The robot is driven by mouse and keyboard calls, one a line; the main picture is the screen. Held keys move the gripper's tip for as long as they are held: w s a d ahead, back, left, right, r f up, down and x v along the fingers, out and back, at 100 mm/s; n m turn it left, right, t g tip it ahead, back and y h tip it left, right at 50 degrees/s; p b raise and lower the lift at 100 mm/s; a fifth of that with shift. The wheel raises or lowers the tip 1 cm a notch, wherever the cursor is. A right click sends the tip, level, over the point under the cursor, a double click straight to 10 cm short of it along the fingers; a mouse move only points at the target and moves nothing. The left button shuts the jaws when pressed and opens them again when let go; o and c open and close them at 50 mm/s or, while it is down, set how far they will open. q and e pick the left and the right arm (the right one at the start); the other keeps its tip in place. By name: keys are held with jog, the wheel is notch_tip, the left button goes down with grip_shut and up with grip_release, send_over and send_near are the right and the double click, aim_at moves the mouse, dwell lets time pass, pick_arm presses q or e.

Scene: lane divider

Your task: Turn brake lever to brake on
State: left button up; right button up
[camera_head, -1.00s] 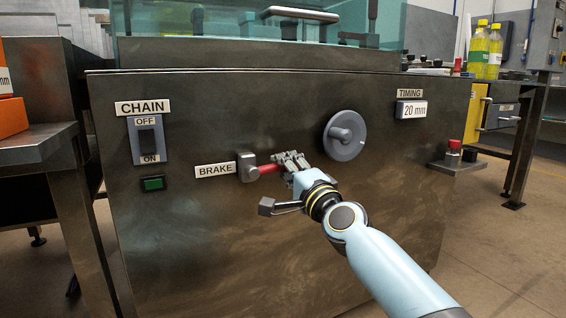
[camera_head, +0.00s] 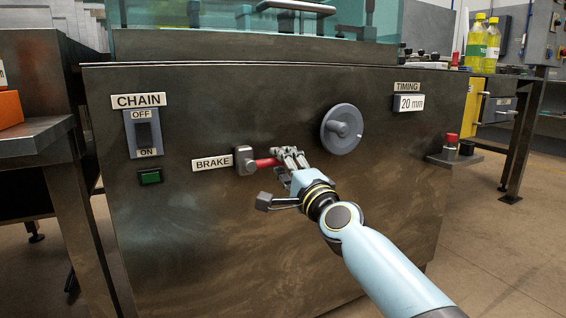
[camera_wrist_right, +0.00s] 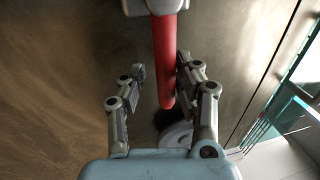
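The brake lever (camera_head: 267,163) is a red rod on a grey pivot block (camera_head: 245,160), right of the BRAKE label (camera_head: 213,163) on the machine's front panel. It points right, roughly level. My right gripper (camera_head: 291,157) is at the lever's free end and partly hides it. In the right wrist view the lever (camera_wrist_right: 165,58) passes between the two fingers of the gripper (camera_wrist_right: 160,72). The fingers are apart. The right finger is very close to the rod; I cannot tell whether it touches. A gap shows at the left finger. My left gripper is not in view.
A round grey handwheel (camera_head: 342,129) sticks out of the panel just above and right of my gripper. The CHAIN switch (camera_head: 144,132) and a green button (camera_head: 150,177) are to the left. A red-topped post (camera_head: 451,143) stands at the right corner. The panel below the lever is clear.

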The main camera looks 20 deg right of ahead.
jog(key=shift+o, duration=0.5)
jog(key=shift+w+r, duration=0.1)
jog(key=shift+r, duration=0.15)
